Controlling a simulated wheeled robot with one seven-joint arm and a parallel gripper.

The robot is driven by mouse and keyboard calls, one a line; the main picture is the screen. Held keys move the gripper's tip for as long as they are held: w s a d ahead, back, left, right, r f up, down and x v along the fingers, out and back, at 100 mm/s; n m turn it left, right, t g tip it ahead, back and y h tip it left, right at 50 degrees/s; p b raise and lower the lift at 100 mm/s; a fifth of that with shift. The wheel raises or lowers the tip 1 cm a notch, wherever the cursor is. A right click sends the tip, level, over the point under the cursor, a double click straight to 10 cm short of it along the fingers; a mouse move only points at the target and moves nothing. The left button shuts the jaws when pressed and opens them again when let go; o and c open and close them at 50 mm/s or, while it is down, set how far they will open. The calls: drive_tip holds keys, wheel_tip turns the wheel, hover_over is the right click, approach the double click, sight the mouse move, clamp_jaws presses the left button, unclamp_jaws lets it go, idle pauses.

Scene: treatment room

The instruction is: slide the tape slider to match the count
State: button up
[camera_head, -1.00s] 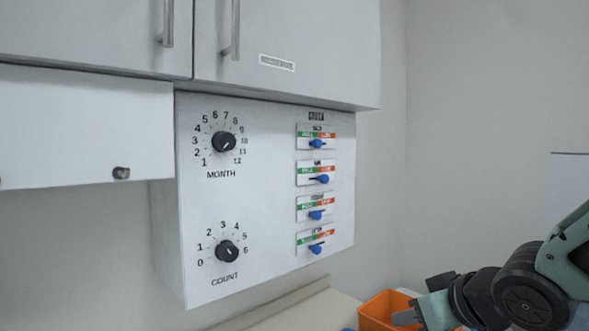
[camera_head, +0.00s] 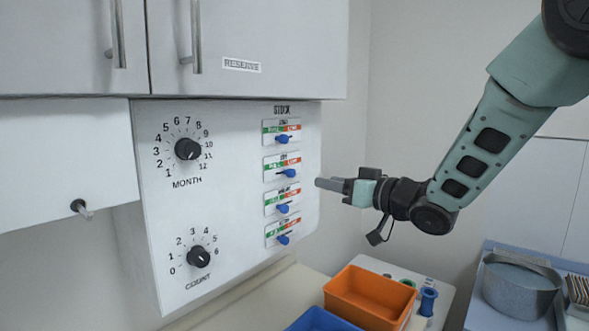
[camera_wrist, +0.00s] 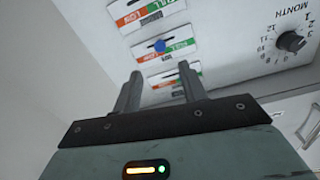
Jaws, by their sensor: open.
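The white STOCK panel (camera_head: 235,225) carries a column of blue-knobbed sliders on green-and-red labels: top slider (camera_head: 283,139), second slider (camera_head: 289,173), third slider (camera_head: 283,208) and bottom slider (camera_head: 283,239). The second knob sits further right than the others. Their names are too small to tell which is tape. The COUNT dial (camera_head: 199,257) is at lower left; its pointer setting is unclear. My gripper (camera_head: 330,184) is open and empty, right of the panel around second-to-third slider height. In the wrist view, one blue knob (camera_wrist: 159,45) shows beyond the open fingers (camera_wrist: 158,84).
The MONTH dial (camera_head: 188,149) is above COUNT. A RESERVE cupboard (camera_head: 270,50) overhangs the panel. Below are an orange bin (camera_head: 370,290), a blue bin (camera_head: 318,321) and a blue spool (camera_head: 428,302). A grey pot (camera_head: 518,286) stands at right. Space right of the panel is otherwise open.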

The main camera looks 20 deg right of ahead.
sight(294, 174)
drive_tip(key=p+x, duration=0.4)
drive_tip(key=x, duration=0.7)
drive_tip(key=shift+c, duration=0.3)
